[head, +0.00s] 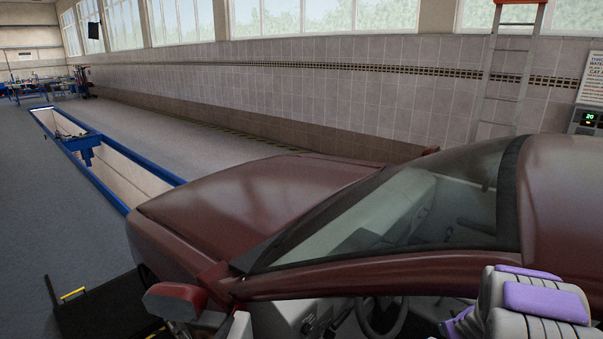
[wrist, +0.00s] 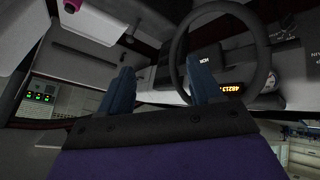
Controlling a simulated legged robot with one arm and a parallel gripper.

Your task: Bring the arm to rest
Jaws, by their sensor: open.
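In the wrist view my gripper (wrist: 160,64) is open, its two dark blue fingers spread apart with nothing between them. It is inside a car cabin, facing a dark steering wheel (wrist: 222,52) that stands behind and right of the fingers. A lit orange readout (wrist: 232,87) shows by the right finger. In the head view my purple and off-white arm (head: 540,305) is at the lower right, by the side opening of the dark red car (head: 250,195). My gripper's fingers cannot be made out in that view. No contact between fingers and cabin is clear.
The car's roof, windshield frame and dashboard surround my gripper closely. A blue-edged pit (head: 135,180) runs along the floor at left, with a blue jack (head: 85,150) across it. A ladder (head: 507,75) leans at the back wall. Grey floor at left is open.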

